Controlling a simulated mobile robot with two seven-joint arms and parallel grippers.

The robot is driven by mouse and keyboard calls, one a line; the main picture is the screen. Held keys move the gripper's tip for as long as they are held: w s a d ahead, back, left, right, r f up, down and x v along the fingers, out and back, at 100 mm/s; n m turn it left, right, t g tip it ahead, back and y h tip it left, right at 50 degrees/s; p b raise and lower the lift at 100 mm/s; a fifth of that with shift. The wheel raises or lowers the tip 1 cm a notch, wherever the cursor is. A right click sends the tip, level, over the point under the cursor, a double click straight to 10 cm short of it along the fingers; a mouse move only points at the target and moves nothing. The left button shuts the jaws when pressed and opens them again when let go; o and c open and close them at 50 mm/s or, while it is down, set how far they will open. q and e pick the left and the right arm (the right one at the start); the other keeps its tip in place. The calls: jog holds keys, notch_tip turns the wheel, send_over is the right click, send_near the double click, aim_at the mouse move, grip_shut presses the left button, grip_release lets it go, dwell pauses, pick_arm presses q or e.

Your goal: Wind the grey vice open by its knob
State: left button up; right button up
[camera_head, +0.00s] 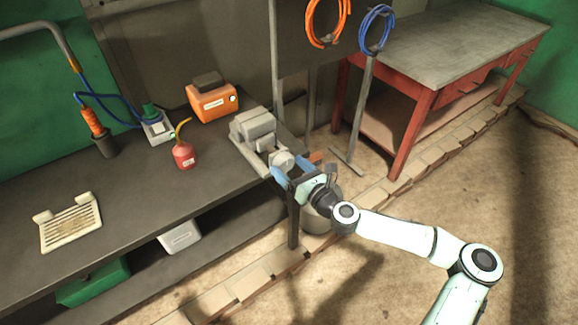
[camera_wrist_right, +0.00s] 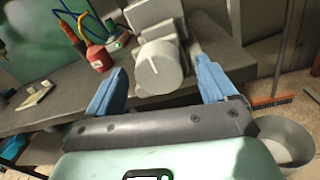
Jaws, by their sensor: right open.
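The grey vice (camera_head: 255,131) stands at the right end of the dark workbench. Its round knob (camera_head: 282,160) faces the bench's front edge. In the right wrist view the knob (camera_wrist_right: 159,67) shows large, with a light line across its face, and part of the vice body (camera_wrist_right: 153,14) shows behind it. My right gripper (camera_head: 291,165) is open, with its blue fingers apart. In the right wrist view the knob lies between and just beyond the fingertips (camera_wrist_right: 162,80), not visibly touched. My left gripper is not in view.
The workbench (camera_head: 130,185) carries a red oil can (camera_head: 184,155), an orange box (camera_head: 212,103) and a cream slotted tray (camera_head: 69,222). A bucket (camera_head: 318,218) stands on the floor below my right gripper. A broom (camera_head: 361,115) and a red table (camera_head: 430,95) stand to the right.

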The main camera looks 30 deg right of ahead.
jog(key=shift+w, duration=0.4)
jog(key=c, duration=1.1)
jog(key=shift+o, duration=0.2)
jog(key=shift+a, duration=0.1)
